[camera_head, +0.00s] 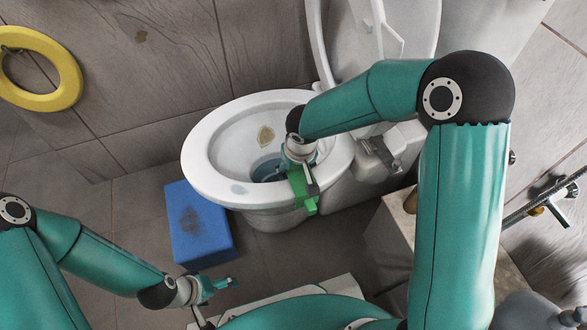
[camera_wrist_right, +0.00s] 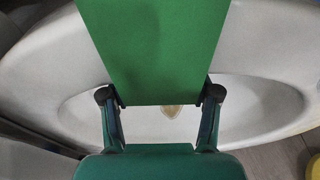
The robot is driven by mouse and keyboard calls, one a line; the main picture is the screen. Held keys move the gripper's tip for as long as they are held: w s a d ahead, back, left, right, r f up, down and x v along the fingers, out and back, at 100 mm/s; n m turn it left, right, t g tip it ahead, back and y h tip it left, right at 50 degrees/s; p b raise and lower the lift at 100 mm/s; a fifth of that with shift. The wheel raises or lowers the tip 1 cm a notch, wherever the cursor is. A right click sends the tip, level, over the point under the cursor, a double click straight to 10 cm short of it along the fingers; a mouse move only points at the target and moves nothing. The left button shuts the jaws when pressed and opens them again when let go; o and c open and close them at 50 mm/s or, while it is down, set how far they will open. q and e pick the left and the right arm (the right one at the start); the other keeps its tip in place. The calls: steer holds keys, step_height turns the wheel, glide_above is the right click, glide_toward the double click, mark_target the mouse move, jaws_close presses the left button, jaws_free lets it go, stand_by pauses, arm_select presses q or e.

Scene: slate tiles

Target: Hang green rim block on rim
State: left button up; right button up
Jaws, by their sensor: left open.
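The green rim block (camera_head: 301,188) is at the front right of the toilet bowl, over its white rim (camera_head: 208,183). My right gripper (camera_head: 303,176) is shut on it. In the right wrist view the block (camera_wrist_right: 155,50) sits between the two fingertips (camera_wrist_right: 161,97), with the white rim behind it. I cannot tell whether the block touches the rim or is hooked over it. My left gripper (camera_head: 222,285) is open and empty, low in front of the blue box, away from the toilet.
A blue box (camera_head: 200,230) with a dark stain stands on the floor left of the toilet. A yellow ring (camera_head: 66,75) is at the upper left. The bowl has a brown stain (camera_head: 266,135).

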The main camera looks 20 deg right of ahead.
steer(key=o, duration=0.5)
steer(key=shift+s+d+f, duration=0.1)
steer(key=shift+s+f, duration=0.15)
steer(key=shift+s, duration=0.1)
steer(key=shift+r, duration=0.1)
steer(key=shift+w+a+v, duration=0.15)
steer(key=shift+v, duration=1.85)
steer(key=shift+w+a+v, duration=0.1)
steer(key=shift+w+v, duration=0.05)
steer(key=shift+v, duration=1.8)
steer(key=shift+r, duration=0.1)
